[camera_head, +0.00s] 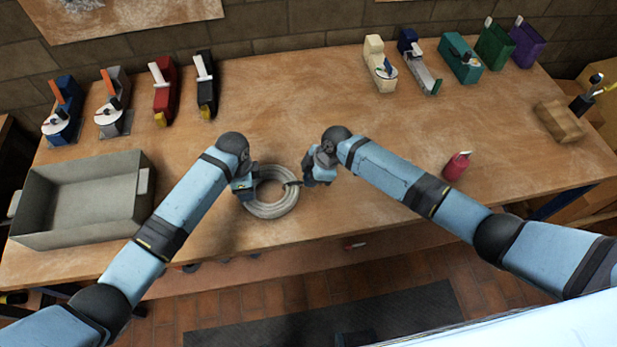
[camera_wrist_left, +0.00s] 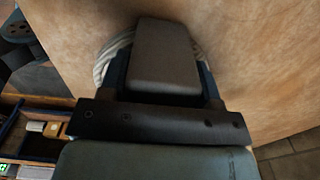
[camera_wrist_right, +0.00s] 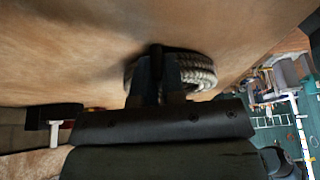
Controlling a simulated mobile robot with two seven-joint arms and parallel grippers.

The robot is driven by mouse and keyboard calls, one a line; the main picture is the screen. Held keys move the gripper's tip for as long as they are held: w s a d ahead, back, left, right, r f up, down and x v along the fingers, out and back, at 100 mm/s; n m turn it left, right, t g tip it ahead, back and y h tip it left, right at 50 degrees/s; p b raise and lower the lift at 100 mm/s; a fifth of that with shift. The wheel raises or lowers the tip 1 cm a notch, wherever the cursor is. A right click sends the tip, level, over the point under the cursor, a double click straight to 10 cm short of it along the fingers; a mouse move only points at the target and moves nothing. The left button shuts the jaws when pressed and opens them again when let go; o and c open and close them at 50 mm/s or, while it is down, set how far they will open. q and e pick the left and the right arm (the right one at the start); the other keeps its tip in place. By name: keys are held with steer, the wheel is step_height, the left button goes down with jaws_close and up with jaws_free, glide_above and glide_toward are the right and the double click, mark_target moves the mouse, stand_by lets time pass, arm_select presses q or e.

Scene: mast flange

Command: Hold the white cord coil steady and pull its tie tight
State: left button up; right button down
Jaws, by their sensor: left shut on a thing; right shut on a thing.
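The white cord coil (camera_head: 272,210) lies flat near the front of the wooden table, between my two grippers. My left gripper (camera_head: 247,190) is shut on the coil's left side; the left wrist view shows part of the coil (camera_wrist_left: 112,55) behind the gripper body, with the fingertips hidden. A dark tie (camera_head: 292,184) crosses the coil's right side. My right gripper (camera_head: 307,181) is just right of the coil, shut on the tie's end; its exact grip is hard to see. In the right wrist view, the coil (camera_wrist_right: 200,72) shows just beyond the fingers.
A grey open bin (camera_head: 85,200) stands at the left. Tape dispensers and staplers (camera_head: 163,90) line the back left, with several more tools (camera_head: 459,60) at the back right. The table's middle behind the coil is clear.

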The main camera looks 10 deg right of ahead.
steer(key=d, duration=0.4)
steer(key=shift+d, duration=0.25)
steer(key=c, duration=1.2)
jaws_free()
steer(key=v, duration=1.2)
